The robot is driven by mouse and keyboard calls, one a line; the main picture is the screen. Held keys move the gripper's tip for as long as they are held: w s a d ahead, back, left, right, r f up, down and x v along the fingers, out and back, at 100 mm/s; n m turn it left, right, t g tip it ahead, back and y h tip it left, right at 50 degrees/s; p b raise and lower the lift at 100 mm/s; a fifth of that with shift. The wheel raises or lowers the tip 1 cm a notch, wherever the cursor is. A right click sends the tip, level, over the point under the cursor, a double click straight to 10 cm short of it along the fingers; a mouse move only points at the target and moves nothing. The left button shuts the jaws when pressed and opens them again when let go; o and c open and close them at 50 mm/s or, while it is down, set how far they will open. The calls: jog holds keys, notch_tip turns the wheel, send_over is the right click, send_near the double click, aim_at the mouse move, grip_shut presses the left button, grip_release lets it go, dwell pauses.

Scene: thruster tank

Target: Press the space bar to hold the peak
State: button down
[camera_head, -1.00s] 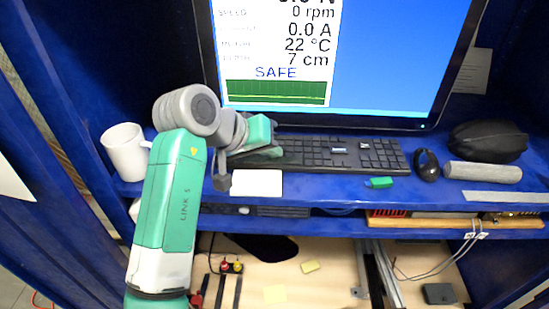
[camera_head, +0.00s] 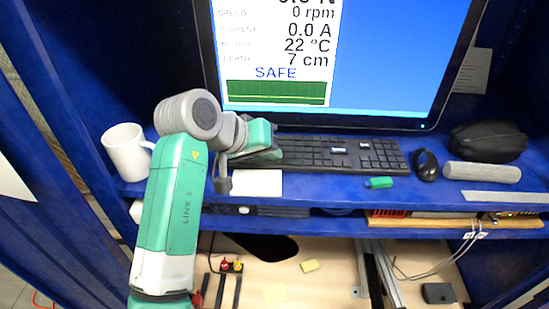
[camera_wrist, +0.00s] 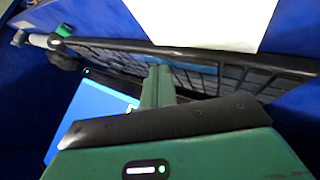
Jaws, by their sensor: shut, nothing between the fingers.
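The black keyboard (camera_head: 340,153) lies on the blue shelf below the monitor, and it also shows in the wrist view (camera_wrist: 270,76). My gripper (camera_head: 268,154) is over the keyboard's left part, partly hidden by my wrist in the head view. In the wrist view my gripper (camera_wrist: 158,72) is shut and empty, its green fingers over the keys close to the front edge. I cannot tell whether the tips touch a key, nor single out the space bar. The monitor (camera_head: 390,60) shows SAFE, 0 rpm, 0.0 A, 22 °C and 7 cm.
A white mug (camera_head: 124,152) stands left of my arm. A white sheet (camera_head: 258,183) lies before the keyboard. The monitor stands close behind the keyboard.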

aim_at(270, 163)
jog(key=shift+r+p, duration=0.7)
jog(key=shift+p, duration=0.05)
notch_tip(270, 163, up, 5)
jog(key=p, duration=0.4)
dwell(0.5)
